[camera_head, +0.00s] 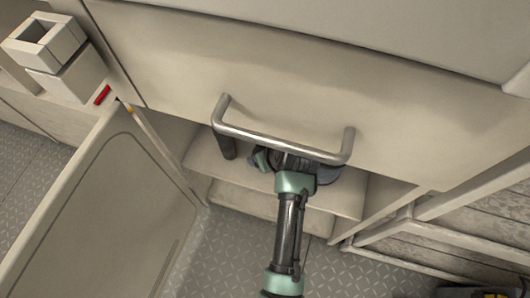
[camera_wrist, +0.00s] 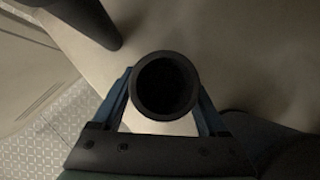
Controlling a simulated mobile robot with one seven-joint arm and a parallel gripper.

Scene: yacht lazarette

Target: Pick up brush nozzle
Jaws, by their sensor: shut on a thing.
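A dark round tube, seen end-on with a hollow opening, is between my gripper's two blue fingers in the wrist view; I take it to be the brush nozzle (camera_wrist: 166,115). My gripper (camera_wrist: 165,95) is shut on it, one finger at each side. The nozzle's lower part is hidden below its rim. In the head view my gripper (camera_head: 290,160) reaches into an open locker under a metal handle, which hides part of it. The nozzle cannot be clearly told apart there.
A second dark cylinder (camera_head: 228,146) stands left of my gripper; it also shows in the wrist view (camera_wrist: 88,18). Another dark thing (camera_wrist: 262,130) lies at right. The handle (camera_head: 280,145) crosses just above my gripper. An open door (camera_head: 95,210) stands left, shelves (camera_head: 460,240) right.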

